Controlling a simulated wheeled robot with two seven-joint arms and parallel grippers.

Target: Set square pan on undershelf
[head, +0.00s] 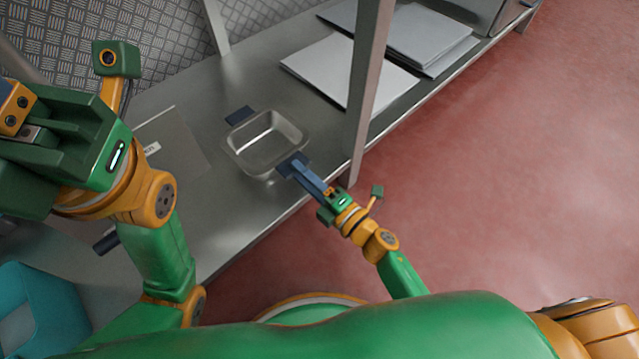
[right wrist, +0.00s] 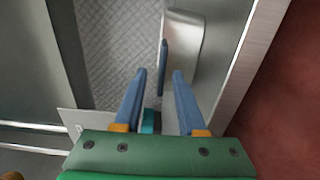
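The square pan (head: 266,143) is a shallow steel dish with dark blue handles on two opposite sides. It appears level over the metal shelf surface (head: 222,217), near its front edge; I cannot tell whether it touches. My right gripper (head: 293,167) is at the pan's near handle. In the right wrist view its two blue fingers (right wrist: 158,72) stand apart, with the upright strip of the handle (right wrist: 163,60) between their tips, closer to the right finger. The pan's side (right wrist: 184,42) shows beyond. My left gripper (head: 50,140) is at the left edge, its fingertips cut off or hidden.
A metal post (head: 367,90) stands at the shelf's front edge, right of the pan. Flat grey sheets (head: 318,70) lie behind it, and more (head: 430,38) farther right. A grey panel (head: 172,142) lies left of the pan. Red floor (head: 500,180) is open at right.

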